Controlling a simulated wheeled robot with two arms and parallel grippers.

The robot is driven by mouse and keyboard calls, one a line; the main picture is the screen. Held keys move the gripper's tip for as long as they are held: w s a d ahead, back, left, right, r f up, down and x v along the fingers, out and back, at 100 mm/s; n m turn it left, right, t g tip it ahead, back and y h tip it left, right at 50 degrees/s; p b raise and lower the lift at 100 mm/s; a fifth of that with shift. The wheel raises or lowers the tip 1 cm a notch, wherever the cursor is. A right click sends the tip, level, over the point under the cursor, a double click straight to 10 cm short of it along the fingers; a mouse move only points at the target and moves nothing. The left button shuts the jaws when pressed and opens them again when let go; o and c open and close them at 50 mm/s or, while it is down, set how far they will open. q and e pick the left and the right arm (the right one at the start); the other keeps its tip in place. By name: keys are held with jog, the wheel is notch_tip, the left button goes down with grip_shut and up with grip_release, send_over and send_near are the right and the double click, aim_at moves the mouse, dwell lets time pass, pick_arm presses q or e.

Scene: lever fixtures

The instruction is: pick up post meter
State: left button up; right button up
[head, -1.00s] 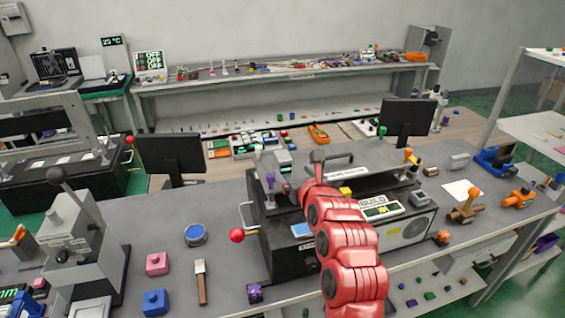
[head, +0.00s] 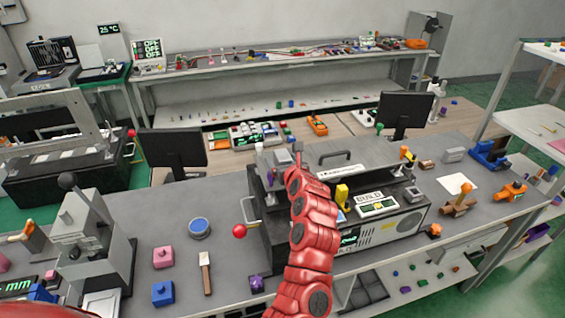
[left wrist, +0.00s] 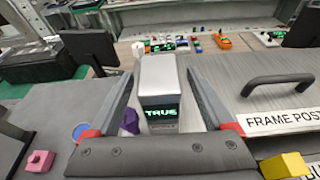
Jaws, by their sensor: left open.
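The likely post meter is a grey block with a lit green "TRUE" display (left wrist: 158,114), standing upright on top of the black and grey machine. In the head view its grey top (head: 283,157) shows just beyond the end of my red left arm. My left gripper (left wrist: 161,76) is open, with one finger on each side of the block. I cannot tell whether the fingers touch it. In the head view the left gripper (head: 293,163) is small and partly hidden by the arm. My right gripper is not in view.
Right of the block is a plate labelled "FRAME POST" with a dark handle (left wrist: 275,85). A purple piece (left wrist: 130,121) stands close to the left finger. A yellow piece (left wrist: 284,166) is at lower right. A red-knobbed lever (head: 239,231) sticks out left of the machine.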

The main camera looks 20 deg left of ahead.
pick_arm(q)
grip_shut()
dwell(0.4)
